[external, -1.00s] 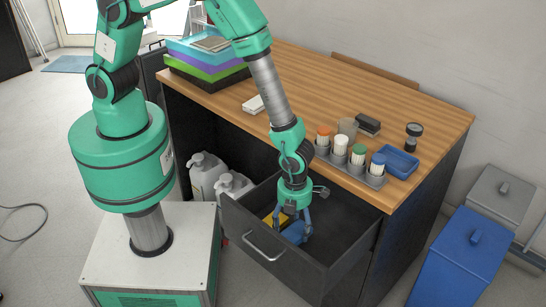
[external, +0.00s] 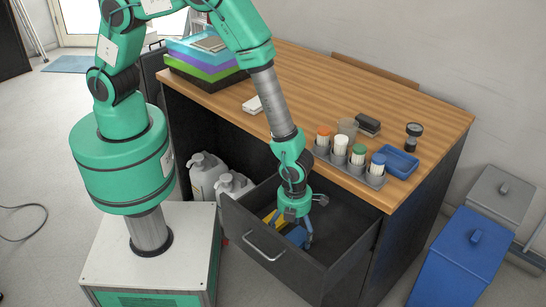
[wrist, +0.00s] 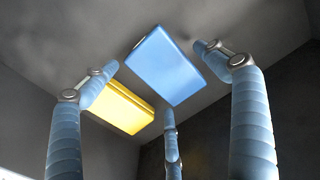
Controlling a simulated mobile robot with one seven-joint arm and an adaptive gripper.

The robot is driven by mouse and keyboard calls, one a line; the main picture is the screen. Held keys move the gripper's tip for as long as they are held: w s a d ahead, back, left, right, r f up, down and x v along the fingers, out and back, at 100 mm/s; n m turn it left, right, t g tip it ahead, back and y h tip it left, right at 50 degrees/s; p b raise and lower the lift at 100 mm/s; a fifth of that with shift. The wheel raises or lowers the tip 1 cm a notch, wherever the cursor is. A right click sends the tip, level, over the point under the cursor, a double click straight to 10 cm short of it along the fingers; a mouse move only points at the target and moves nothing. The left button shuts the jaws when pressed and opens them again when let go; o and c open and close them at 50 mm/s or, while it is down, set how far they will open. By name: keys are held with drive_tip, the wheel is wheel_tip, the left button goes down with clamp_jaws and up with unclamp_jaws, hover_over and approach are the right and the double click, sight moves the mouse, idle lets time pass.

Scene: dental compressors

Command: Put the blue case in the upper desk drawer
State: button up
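The blue case (wrist: 165,66) lies in the open desk drawer (external: 340,240), seen from above in the wrist view. In the external view the blue case (external: 297,236) is partly hidden by my gripper. My gripper (external: 298,228) reaches down into the drawer. In the wrist view its three fingers (wrist: 160,75) are spread around the blue case, with small gaps at the left and right fingertips. The lower finger's tip is close to the case's edge; I cannot tell if it touches. My gripper is open.
A yellow case (wrist: 122,105) lies beside the blue one, partly behind the left finger. The drawer's walls surround my gripper; its right part is clear. On the desktop (external: 370,95) stand a rack of capped containers (external: 350,170) and a blue tray (external: 398,163).

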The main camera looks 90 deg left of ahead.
drive_tip(key=shift+r, duration=0.15)
wheel_tip(320, 180, up, 12)
drive_tip(key=p, duration=0.2)
drive_tip(key=shift+p, duration=0.35)
idle(0.7)
wheel_tip(320, 180, up, 17)
drive_tip(key=n+t, duration=0.1)
drive_tip(key=n, duration=0.5)
hover_over(293, 235)
drive_tip(key=a, duration=0.6)
drive_tip(key=s+a+r+n+t, duration=0.1)
drive_tip(key=s+a+r+n, duration=0.2)
drive_tip(key=r, duration=0.4)
drive_tip(key=s+a+r+n+t, duration=0.1)
drive_tip(key=a+r+n, duration=0.35)
drive_tip(key=r, duration=0.25)
drive_tip(key=s+a+r+n+t, duration=0.1)
drive_tip(key=s+a+r+n, duration=0.5)
drive_tip(key=s, duration=0.5)
drive_tip(key=s+a+r+n+t, duration=0.1)
drive_tip(key=s+a+r+n, duration=0.5)
drive_tip(key=s+r, duration=0.3)
drive_tip(key=shift+s+r+n+t, duration=0.3)
drive_tip(key=shift+s+n, duration=0.55)
drive_tip(key=shift+s, duration=0.4)
